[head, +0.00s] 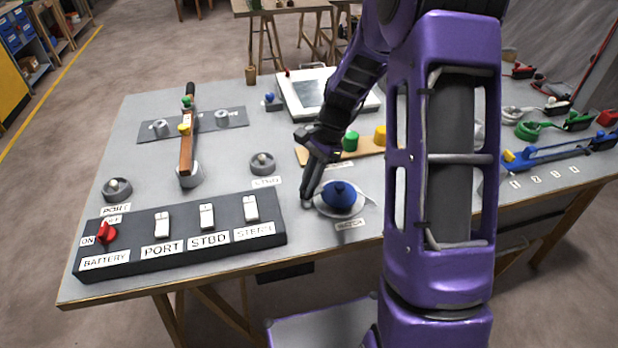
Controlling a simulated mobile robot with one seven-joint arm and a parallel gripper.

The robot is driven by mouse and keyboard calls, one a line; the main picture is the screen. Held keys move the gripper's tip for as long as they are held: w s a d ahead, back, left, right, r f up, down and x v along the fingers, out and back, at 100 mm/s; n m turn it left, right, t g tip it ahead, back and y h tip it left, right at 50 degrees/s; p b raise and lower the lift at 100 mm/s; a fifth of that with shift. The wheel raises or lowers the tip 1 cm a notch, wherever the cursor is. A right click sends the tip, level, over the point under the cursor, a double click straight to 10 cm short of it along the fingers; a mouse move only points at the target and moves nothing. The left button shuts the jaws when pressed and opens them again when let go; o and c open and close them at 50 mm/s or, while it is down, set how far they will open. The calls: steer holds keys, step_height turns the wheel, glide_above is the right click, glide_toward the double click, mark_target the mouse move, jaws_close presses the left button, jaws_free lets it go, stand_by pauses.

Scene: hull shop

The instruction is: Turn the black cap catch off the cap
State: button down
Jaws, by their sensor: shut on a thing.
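The blue domed cap (341,195) sits in a pale round base near the front edge of the bench, with a small label plate in front of it. My gripper (308,202) reaches down at the left edge of the cap, its dark fingers shut and pointing down. The black cap catch cannot be made out apart from the dark fingers; the fingers are shut on it at the cap's left side. The fingers hide part of that side.
A black switch panel (185,240) with a red battery knob lies left of the cap. A wooden board (315,155) with green and yellow pieces lies behind it. A white framed panel (325,98) stands farther back. My purple arm blocks the view to the right.

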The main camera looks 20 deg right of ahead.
steer(key=n+g+p, duration=0.1)
steer(key=n, duration=0.2)
steer(key=n+h+p, duration=0.1)
steer(key=n+p, duration=0.1)
steer(key=n, duration=0.1)
steer(key=shift+w+a+r+g+h, duration=0.1)
steer(key=shift+w+a+g+h, duration=0.05)
steer(key=shift+g+h, duration=0.2)
steer(key=n+h+p, duration=0.1)
steer(key=n, duration=0.3)
steer(key=shift+g, duration=0.35)
steer(key=shift+w+a+n+h, duration=0.1)
steer(key=shift+n+h, duration=0.55)
steer(key=shift+n, duration=0.95)
steer(key=shift+p, duration=0.3)
steer(key=c, duration=0.9)
jaws_free()
steer(key=p+v, duration=0.1)
steer(key=v, duration=1.6)
steer(key=shift+w+a, duration=0.1)
steer(key=shift+w, duration=0.15)
